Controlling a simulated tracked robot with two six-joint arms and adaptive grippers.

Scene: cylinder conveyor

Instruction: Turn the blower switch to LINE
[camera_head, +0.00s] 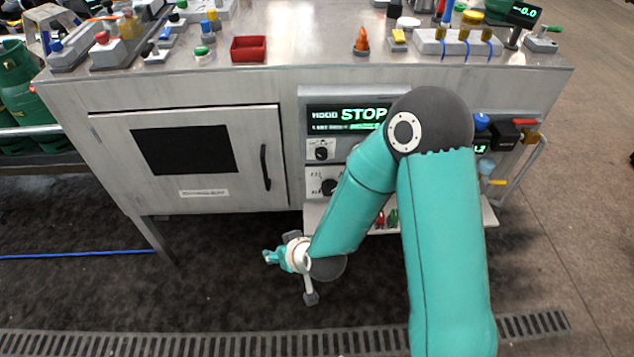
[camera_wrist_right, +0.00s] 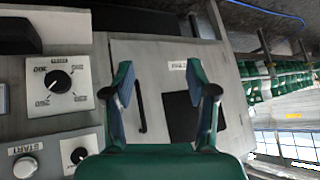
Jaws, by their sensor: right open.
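A small black rotary knob on a white plate (camera_head: 321,152) sits on the control panel under the display. I take it as the blower switch, but its label is too small to read. It also shows at the lower left of the right wrist view (camera_wrist_right: 78,155); its setting is unclear. My right gripper (camera_head: 268,257) is low in front of the bench, left of and below the knob, touching nothing. In the right wrist view its two fingers (camera_wrist_right: 160,92) are spread and empty, with the cabinet door beyond. My left gripper is not in view.
A larger dial (camera_head: 328,187) lies below the small knob; it also shows in the wrist view (camera_wrist_right: 58,82). The display (camera_head: 350,118) reads STOP. My right arm hides the panel's right part. A START button (camera_wrist_right: 25,167) and the door handle (camera_head: 266,167) are close by.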

